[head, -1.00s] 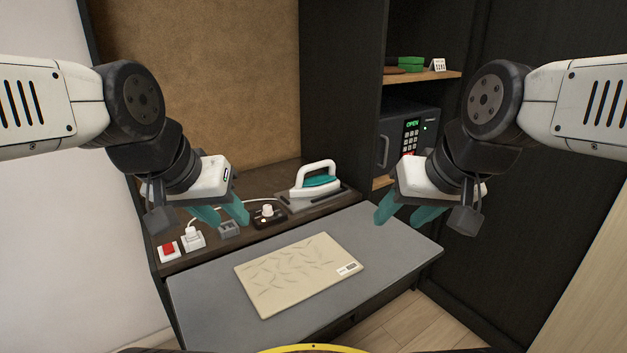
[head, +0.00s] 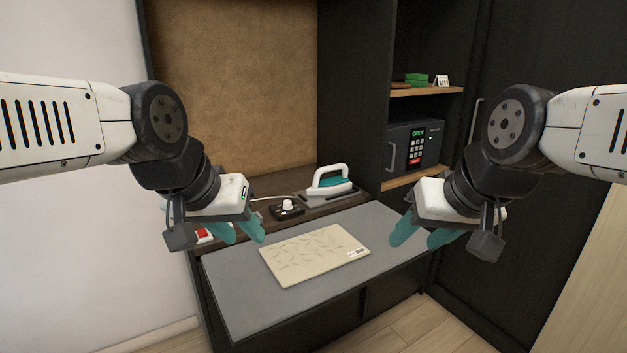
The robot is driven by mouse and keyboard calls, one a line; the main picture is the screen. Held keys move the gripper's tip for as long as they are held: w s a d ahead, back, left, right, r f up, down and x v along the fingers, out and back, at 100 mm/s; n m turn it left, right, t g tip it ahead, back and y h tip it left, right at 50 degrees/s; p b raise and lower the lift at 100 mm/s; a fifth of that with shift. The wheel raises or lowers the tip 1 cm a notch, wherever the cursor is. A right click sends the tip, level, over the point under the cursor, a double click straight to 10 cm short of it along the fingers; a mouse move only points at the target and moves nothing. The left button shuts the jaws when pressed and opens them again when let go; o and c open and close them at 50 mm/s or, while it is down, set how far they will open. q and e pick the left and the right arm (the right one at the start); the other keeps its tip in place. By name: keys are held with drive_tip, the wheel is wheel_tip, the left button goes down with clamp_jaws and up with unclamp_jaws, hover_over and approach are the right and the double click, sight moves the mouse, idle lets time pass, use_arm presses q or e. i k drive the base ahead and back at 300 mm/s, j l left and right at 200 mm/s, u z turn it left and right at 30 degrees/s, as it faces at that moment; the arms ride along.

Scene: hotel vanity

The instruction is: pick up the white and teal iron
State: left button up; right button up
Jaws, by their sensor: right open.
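The white and teal iron (head: 333,181) stands on a flat grey rest (head: 322,198) at the back of the dark counter, with its white handle loop upward. My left gripper (head: 238,231) is to the left of the iron and nearer to me, above the counter's left part. Its teal fingers are apart with nothing between them. My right gripper (head: 421,234) is to the right of the iron and nearer to me, over the right end of the grey surface. It is open and empty. Neither gripper touches the iron.
A beige patterned board (head: 314,255) lies on the grey surface (head: 240,305). A black box with a white knob (head: 287,208) sits left of the iron. A red switch (head: 203,233) is partly hidden by my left gripper. A safe (head: 415,146) stands in the shelves at right.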

sight(328, 187)
drive_tip(key=u, duration=0.4)
drive_tip(key=i+l+u, duration=0.1)
drive_tip(key=l+u, duration=0.5)
drive_tip(key=u, duration=0.2)
drive_tip(key=i+l+u, duration=0.1)
drive_tip(key=l+u, duration=0.45)
drive_tip(key=l, duration=0.4)
drive_tip(key=k+l, duration=0.1)
drive_tip(key=l, duration=0.4)
drive_tip(key=k+l+u, duration=0.15)
drive_tip(key=l, duration=0.35)
drive_tip(key=l+u, duration=0.1)
drive_tip(key=l, duration=0.4)
